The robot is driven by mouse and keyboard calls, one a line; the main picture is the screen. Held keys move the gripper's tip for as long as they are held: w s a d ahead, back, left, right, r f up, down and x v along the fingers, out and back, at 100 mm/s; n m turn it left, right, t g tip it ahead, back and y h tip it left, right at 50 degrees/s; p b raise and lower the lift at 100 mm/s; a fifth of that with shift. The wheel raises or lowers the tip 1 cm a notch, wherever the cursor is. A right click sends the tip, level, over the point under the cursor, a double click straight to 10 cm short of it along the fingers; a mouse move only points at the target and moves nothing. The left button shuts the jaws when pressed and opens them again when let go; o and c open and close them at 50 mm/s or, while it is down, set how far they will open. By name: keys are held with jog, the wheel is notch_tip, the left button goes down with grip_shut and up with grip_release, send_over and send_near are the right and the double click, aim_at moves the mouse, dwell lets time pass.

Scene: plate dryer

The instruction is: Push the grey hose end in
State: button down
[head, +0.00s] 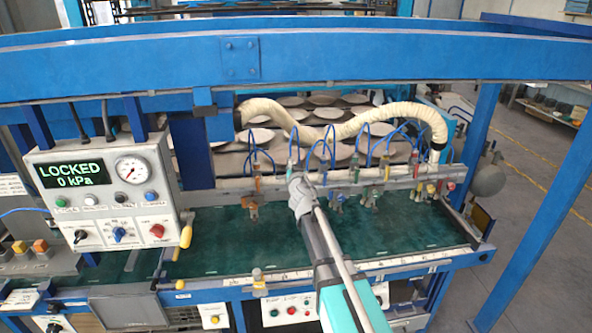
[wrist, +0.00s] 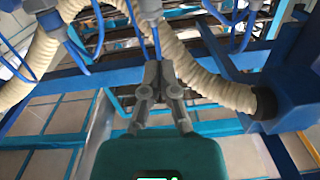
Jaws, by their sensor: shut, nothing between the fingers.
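Thin blue hoses loop above a rail and end in coloured fittings, among them orange (head: 257,184) and red (head: 451,186) ones. A grey fitting, seemingly the grey hose end, is at the top middle of the wrist view (wrist: 148,9), with a blue hose running from it towards my fingertips. In the head view its place is partly hidden by my gripper (head: 296,180). My gripper's fingers, also in the wrist view (wrist: 159,72), are together and empty. They point at that hose; I cannot tell whether they touch it. How deep the grey end sits is unclear.
A thick cream hose (head: 345,125) curves behind the rail and also shows on the right in the wrist view (wrist: 205,80). A control box (head: 105,190) at left reads "LOCKED 0 kPa". A blue beam (head: 150,65) crosses above. The green bed (head: 220,250) is largely clear.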

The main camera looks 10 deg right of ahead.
jog(key=s+d+f+n+t+y+b, duration=0.1)
jog(key=s+d+n+y+b, duration=0.3)
jog(key=y, duration=0.5)
jog(key=d+n+b, duration=0.2)
jog(key=d, duration=0.1)
jog(key=shift+d, duration=0.15)
jog(key=w+a, duration=0.5)
jog(key=w, duration=0.5)
jog(key=shift+a+f+b, duration=0.25)
jog(key=shift+a+b, duration=0.05)
dwell(0.4)
